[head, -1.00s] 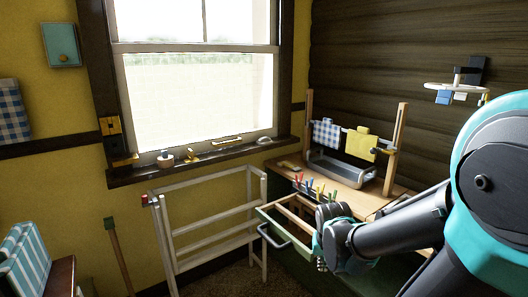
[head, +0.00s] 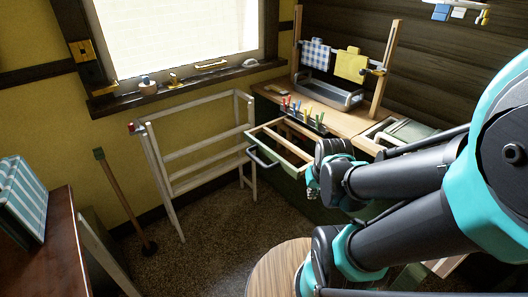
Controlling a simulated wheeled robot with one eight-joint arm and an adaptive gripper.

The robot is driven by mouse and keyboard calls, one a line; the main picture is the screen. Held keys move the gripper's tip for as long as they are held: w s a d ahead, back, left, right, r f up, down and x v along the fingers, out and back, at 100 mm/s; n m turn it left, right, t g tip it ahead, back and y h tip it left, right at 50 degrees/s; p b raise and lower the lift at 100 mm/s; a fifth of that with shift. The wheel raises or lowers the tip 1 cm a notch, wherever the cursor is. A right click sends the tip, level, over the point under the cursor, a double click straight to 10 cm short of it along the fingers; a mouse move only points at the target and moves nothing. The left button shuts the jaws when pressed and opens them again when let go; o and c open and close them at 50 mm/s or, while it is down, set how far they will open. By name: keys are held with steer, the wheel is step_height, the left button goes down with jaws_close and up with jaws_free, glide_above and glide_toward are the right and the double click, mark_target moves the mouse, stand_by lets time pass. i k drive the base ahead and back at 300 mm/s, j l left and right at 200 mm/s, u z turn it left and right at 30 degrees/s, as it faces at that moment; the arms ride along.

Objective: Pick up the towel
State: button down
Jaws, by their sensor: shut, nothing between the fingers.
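Two cloths that look like towels hang on a rail between wooden posts at the back: a blue-and-white checked towel (head: 316,52) and a plain yellow towel (head: 351,65) to its right. A teal-and-white striped, block-like thing (head: 18,198) stands on the brown surface at the left; I cannot tell whether it is cloth. Which towel is meant is unclear from the view. My dark and teal arm fills the right side, well in front of the hanging towels. No gripper fingers can be made out.
A metal tray (head: 327,94) sits below the towels on the wooden worktop (head: 268,92). Several coloured clothespins (head: 291,104) stand by an open drawer (head: 264,140). A white folding rack (head: 205,146) stands under the window. A round wooden top (head: 273,272) is close below my arm.

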mark_target(24, 198)
steer(key=u, duration=2.15)
steer(key=z, duration=1.95)
steer(key=i+l+u, duration=0.1)
steer(key=u, duration=1.4)
steer(key=j+u, duration=0.15)
steer(key=u, duration=0.3)
